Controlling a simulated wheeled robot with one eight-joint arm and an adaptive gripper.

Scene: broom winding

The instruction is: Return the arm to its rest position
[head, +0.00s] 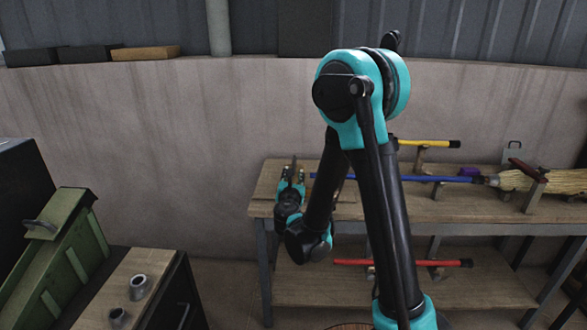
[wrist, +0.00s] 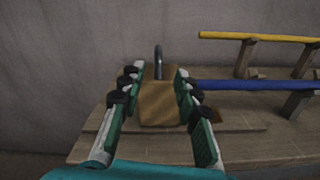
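My gripper (head: 291,176) is at the left end of the workbench (head: 450,208), in front of the pale wall. The wrist view shows its two fingers (wrist: 158,78) spread apart. A brown wooden block with an upright metal hook (wrist: 160,103) shows between them from this angle; I see no finger closed on it, though contact cannot be told. My arm is bent, with its elbow high in the middle of the head view and its forearm reaching down to the bench. A broom with straw bristles (head: 552,181) and a blue handle (head: 410,179) lies across wooden supports, right of my gripper.
A yellow bar (head: 430,143) lies behind the blue handle, and a red bar (head: 405,263) on the lower shelf. A purple item (head: 468,171) sits near the bristles. A green crate (head: 60,255) and a cabinet with metal cups (head: 138,287) stand at left.

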